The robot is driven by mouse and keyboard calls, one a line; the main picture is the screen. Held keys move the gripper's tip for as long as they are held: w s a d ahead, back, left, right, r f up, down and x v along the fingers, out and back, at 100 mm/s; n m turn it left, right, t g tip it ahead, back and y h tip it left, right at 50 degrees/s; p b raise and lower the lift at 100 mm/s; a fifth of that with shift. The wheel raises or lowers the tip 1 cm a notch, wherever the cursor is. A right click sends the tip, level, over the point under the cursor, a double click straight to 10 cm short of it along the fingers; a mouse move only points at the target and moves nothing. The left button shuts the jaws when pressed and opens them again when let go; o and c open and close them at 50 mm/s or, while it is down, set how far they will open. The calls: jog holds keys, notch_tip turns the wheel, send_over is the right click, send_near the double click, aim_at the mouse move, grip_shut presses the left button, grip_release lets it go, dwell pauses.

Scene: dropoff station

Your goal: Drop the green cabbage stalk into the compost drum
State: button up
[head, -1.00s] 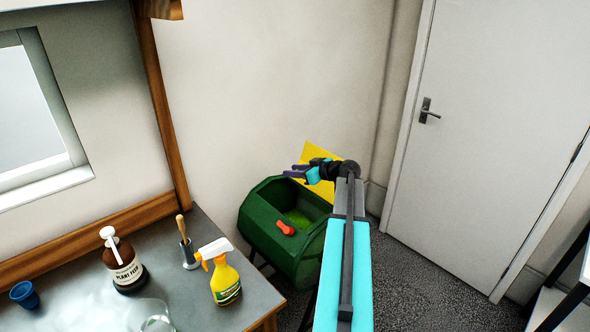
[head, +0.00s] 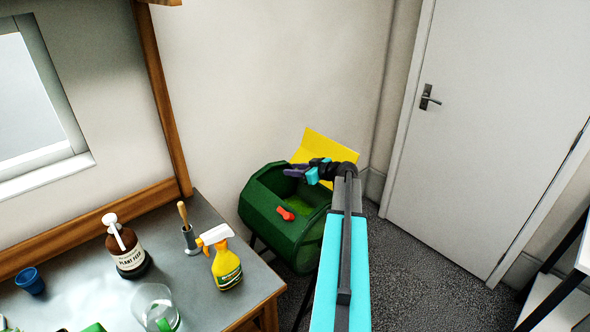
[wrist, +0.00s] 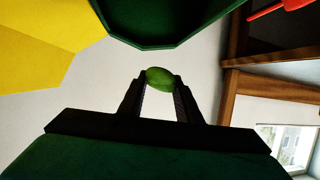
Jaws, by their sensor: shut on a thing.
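The compost drum (head: 268,222) is dark green and faceted, with an open top and a red handle (head: 286,213) on its near side. Its yellow lid (head: 335,147) stands open behind it. My gripper (head: 293,172) is over the back part of the drum's opening in the head view. In the wrist view my gripper (wrist: 160,84) is shut on the green cabbage stalk (wrist: 160,77), a small rounded green piece at the fingertips. The stalk cannot be made out in the head view. The drum's dark green wall (wrist: 165,25) and the yellow lid (wrist: 35,50) also show in the wrist view.
A grey bench (head: 205,295) on the left holds a yellow spray bottle (head: 227,268), a plant feed bottle (head: 127,250), a blue pot (head: 30,281) and a glass jar (head: 153,303). A white door (head: 500,120) is at the right. The wall is close behind the drum.

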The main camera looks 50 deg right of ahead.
jog(key=o, duration=1.1)
jog(key=shift+s, duration=0.15)
jog(key=b+v, duration=0.4)
jog(key=v, duration=0.9)
jog(key=shift+s+b, duration=0.3)
jog(key=shift+b, duration=0.1)
jog(key=shift+s+r, duration=0.1)
